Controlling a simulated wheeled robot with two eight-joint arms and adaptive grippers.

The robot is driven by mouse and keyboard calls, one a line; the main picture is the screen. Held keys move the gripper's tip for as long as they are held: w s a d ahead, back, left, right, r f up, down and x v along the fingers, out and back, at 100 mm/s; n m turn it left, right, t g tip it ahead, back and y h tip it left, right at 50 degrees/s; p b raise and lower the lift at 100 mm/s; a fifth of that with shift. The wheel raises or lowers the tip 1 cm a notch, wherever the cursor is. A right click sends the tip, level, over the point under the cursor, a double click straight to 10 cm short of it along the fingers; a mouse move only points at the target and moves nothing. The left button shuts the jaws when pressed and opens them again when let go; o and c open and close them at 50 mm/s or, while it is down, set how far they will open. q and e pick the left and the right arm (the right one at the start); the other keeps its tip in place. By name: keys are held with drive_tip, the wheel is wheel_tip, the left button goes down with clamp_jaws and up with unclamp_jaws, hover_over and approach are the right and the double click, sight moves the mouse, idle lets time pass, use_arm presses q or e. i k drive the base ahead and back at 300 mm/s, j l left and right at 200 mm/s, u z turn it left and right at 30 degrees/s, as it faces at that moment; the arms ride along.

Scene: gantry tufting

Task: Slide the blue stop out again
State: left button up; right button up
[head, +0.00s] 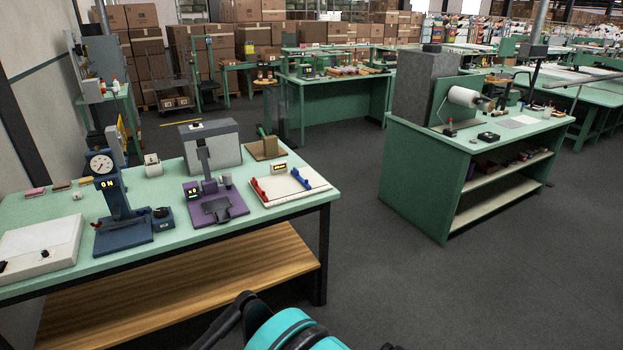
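The blue stop (301,179) is a small slanted blue piece on the right part of a flat white board (284,196). The board lies at the right end of the green-topped table. A similar red stop (259,189) is on the board's left part. A small box with a lit yellow display (279,169) stands at the board's back edge. Its reading is too small to tell. A teal and black part of my own arm shows at the bottom edge, well in front of the table. Neither gripper's fingers can be made out.
Left of the board on the table (150,254) stand a purple fixture (216,208), a grey box (211,148) and a blue press with a dial (118,205). Floor (400,290) is clear to the right.

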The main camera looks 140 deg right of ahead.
sight(295, 173)
drive_tip(key=z, duration=4.55)
drive_tip(key=i+l, duration=0.25)
drive_tip(key=i, duration=0.25)
drive_tip(key=i+l, duration=0.2)
drive_tip(key=i, duration=0.35)
drive_tip(key=i+l, duration=0.25)
drive_tip(key=i, duration=0.25)
drive_tip(key=i+l, duration=0.25)
drive_tip(key=i, duration=0.3)
